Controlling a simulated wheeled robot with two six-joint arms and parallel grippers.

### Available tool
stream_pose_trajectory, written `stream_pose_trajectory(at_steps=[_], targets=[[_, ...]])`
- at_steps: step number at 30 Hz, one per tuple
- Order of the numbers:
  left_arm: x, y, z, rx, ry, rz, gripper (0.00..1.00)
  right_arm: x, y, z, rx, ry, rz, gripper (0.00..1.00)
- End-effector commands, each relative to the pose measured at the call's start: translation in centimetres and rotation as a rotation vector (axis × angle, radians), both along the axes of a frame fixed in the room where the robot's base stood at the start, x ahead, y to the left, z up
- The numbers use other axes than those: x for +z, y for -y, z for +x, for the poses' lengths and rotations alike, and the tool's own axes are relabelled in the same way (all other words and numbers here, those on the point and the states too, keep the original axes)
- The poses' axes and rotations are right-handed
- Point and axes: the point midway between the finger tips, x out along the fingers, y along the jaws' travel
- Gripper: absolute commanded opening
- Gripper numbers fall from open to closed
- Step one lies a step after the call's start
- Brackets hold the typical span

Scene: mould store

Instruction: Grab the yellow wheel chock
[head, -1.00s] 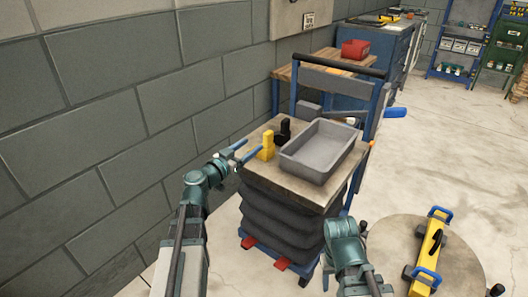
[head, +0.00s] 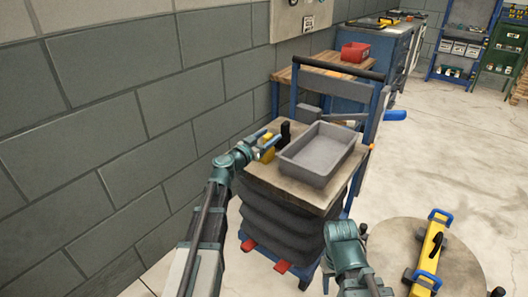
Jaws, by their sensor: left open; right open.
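The yellow wheel chock (head: 268,156) stands on the wooden top of the lift cart (head: 312,197), at its left side by the grey tray. My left gripper (head: 266,146) is open at the chock, with its blue fingers over the upper part of it. The fingers and wrist partly hide the chock, and I cannot tell whether they touch it. My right gripper (head: 344,238) is low in front of the cart, away from the chock; its fingers are mostly hidden by its wrist.
A grey tray (head: 318,178) fills much of the cart top. A black object (head: 285,133) stands just behind the chock. A block wall (head: 90,110) runs along the left. A round table (head: 450,270) with a yellow, blue-handled tool (head: 430,250) stands at right. Open floor lies beyond.

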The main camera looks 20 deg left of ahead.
Motion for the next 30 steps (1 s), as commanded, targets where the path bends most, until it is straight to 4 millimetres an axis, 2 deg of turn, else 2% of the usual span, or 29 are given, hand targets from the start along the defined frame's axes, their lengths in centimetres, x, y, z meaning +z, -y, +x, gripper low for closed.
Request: stream_pose_trajectory(at_steps=[1, 4, 12, 22, 23, 30], targets=[[0.1, 0.5, 1.1, -0.003, 0.000, 0.000, 0.62, 0.1, 0.0, 0.0, 0.000, 0.000, 0.000, 0.50], [0.0, 0.8, 2.4, -0.001, 0.000, 0.000, 0.62, 0.0, 0.0, 0.0, 0.000, 0.000, 0.000, 0.50], [0.0, 1.0, 2.6, 0.000, 0.000, 0.000, 0.62, 0.0, 0.0, 0.0, 0.000, 0.000, 0.000, 0.50], [0.0, 1.0, 2.6, 0.000, 0.000, 0.000, 0.03, 0.0, 0.0, 0.0, 0.000, 0.000, 0.000, 0.50], [0.0, 1.0, 2.6, 0.000, 0.000, 0.000, 0.00, 0.0, 0.0, 0.0, 0.000, 0.000, 0.000, 0.50], [0.0, 1.0, 2.6, 0.000, 0.000, 0.000, 0.00, 0.0, 0.0, 0.0, 0.000, 0.000, 0.000, 0.50]])
